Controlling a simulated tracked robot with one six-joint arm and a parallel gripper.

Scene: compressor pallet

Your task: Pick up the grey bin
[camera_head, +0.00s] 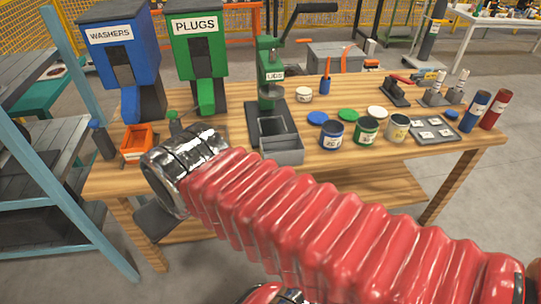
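The grey bin (283,153) is a small open-topped box near the front edge of the wooden table, in front of the green lids press (270,75). It looks empty, with a divider or inner wall showing. My arm in its red sleeve reaches from the lower right to the left and ends in a shiny metal collar left of the bin. My gripper's fingers cannot be made out clearly at that end. The arm passes in front of the table edge just below the bin and appears apart from it.
An orange bin (137,143) stands left of the collar. Blue washers (118,50) and green plugs (196,48) dispensers stand behind. Open cans and lids, such as a blue can (331,136), lie right of the bin, with a grey tray (434,131) farther right. A blue-framed rack stands left.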

